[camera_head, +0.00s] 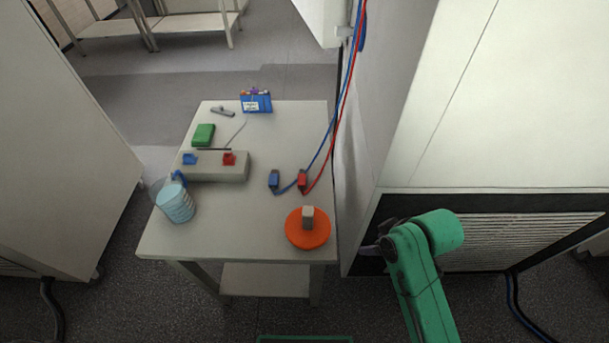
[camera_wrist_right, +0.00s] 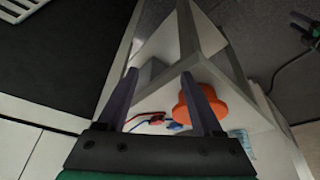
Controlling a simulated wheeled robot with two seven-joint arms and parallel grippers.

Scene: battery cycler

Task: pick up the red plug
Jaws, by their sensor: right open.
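The red plug (camera_head: 303,181) sits on the table at the end of a red cable, right of the blue plug (camera_head: 274,180). In the right wrist view the red plug (camera_wrist_right: 157,119) is small, seen between the fingers and beyond them. My right gripper (camera_head: 370,250) is mostly hidden behind its green arm, off the table's right side and apart from the plug. In the wrist view the right gripper (camera_wrist_right: 160,74) is open, with nothing between its fingertips. My left gripper is out of view.
An orange disc with a grey block (camera_head: 308,232) stands at the table's near right corner. A grey box with blue and red terminals (camera_head: 215,172), a clear cup (camera_head: 175,203) and a green block (camera_head: 203,134) are left. A tall cabinet (camera_head: 480,100) stands close on the right.

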